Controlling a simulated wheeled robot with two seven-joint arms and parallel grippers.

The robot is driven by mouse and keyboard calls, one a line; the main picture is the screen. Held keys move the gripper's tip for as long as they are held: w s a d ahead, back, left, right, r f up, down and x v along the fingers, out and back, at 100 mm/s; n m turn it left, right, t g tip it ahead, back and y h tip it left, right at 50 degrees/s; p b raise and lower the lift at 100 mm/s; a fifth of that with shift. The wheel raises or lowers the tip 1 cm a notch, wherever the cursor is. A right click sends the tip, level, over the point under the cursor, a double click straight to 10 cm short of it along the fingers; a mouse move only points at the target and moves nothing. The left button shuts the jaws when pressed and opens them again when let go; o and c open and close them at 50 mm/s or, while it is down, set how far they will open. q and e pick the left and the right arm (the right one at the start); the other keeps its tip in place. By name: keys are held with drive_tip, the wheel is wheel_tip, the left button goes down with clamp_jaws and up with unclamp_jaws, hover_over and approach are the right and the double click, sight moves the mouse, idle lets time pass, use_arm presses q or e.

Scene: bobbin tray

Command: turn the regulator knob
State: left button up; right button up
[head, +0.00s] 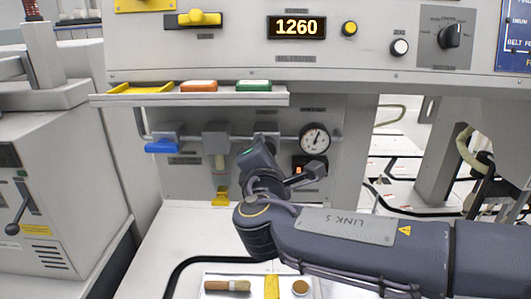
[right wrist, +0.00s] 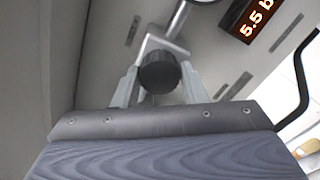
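The regulator knob (right wrist: 159,76) is a dark, round, ribbed knob in the right wrist view, below a light metal bracket. My right gripper (right wrist: 160,82) has one pale finger on each side of the knob, with the fingertips close to its sides. I cannot tell whether the fingers press on it or stand just clear. In the head view my right gripper (head: 258,152) is at the pipe on the back panel and hides the knob. My left gripper is not in view.
A round gauge (head: 314,139) sits on the pipe right of my gripper. A small display (right wrist: 256,18) reads about 5.5. A blue lever (head: 162,146) and a yellow-ended fitting (head: 221,194) are to the left. A shelf (head: 190,99) with coloured trays overhangs the pipe.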

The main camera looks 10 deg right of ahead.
drive_tip(key=o, duration=0.4)
drive_tip(key=s+a, duration=0.1)
drive_tip(key=s, duration=0.6)
drive_tip(key=shift+s+a+p, duration=0.25)
drive_tip(key=shift+s+p, duration=0.1)
drive_tip(key=shift+p, duration=0.1)
